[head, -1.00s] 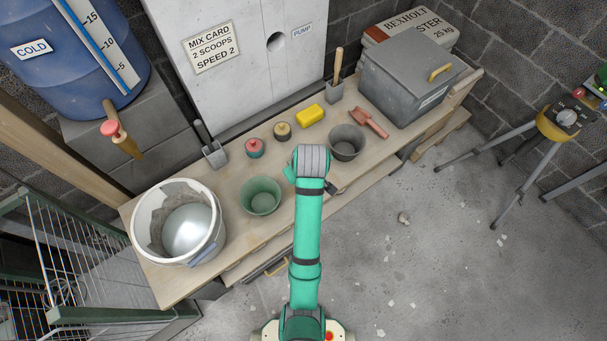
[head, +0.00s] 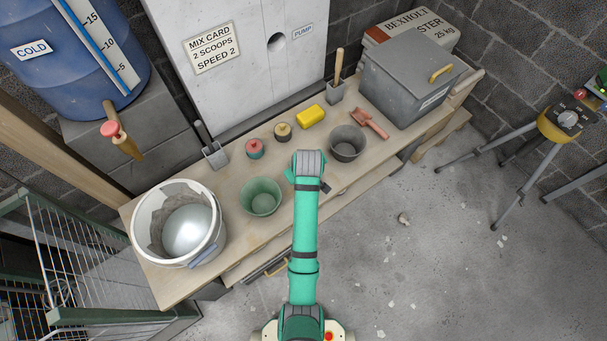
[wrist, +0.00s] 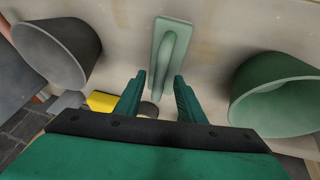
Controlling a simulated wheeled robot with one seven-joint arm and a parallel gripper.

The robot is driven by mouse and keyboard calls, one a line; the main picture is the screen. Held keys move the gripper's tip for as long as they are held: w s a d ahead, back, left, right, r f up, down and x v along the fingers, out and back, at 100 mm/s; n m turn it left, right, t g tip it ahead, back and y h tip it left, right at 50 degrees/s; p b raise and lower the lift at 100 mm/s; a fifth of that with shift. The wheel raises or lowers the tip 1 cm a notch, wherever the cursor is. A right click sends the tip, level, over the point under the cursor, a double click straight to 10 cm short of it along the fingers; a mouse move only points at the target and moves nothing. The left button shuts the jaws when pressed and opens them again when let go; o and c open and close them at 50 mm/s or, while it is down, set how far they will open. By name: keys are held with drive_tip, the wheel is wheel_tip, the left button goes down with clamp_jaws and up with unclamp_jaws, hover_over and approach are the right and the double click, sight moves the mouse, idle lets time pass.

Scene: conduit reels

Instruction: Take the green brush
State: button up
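The green brush (wrist: 170,50) shows in the wrist view as a pale green flat piece with a raised long handle, lying on the bench at top centre. My gripper (wrist: 159,76) is open and empty. Its two dark green fingers point at the brush's near end, one on each side of it in the picture. I cannot tell how high above the bench the fingertips are. In the head view my arm hides the brush and most of the gripper.
A green bucket (head: 261,196) and a dark grey bucket (head: 347,143) stand on the bench (head: 231,172) on either side. A yellow sponge (head: 311,115), two small round pots and a red scoop (head: 370,124) lie farther back. A large white bucket (head: 215,243) stands at the left end.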

drive_tip(key=shift+s+d, duration=0.1)
drive_tip(key=shift+d, duration=0.15)
clamp_jaws()
drive_tip(key=shift+r, duration=0.1)
drive_tip(key=shift+a, duration=0.1)
drive_tip(key=shift+r, duration=0.6)
wheel_tip(320, 180, up, 2)
drive_tip(key=shift+s+r, duration=0.1)
drive_tip(key=shift+r, duration=0.1)
drive_tip(key=s+a+r, duration=0.1)
drive_tip(key=s+r, duration=0.8)
drive_tip(key=s, duration=0.4)
drive_tip(key=shift+s+a+r, duration=0.2)
drive_tip(key=shift+s+a, duration=0.15)
drive_tip(key=shift+d+f, duration=0.1)
drive_tip(key=shift+d, duration=0.05)
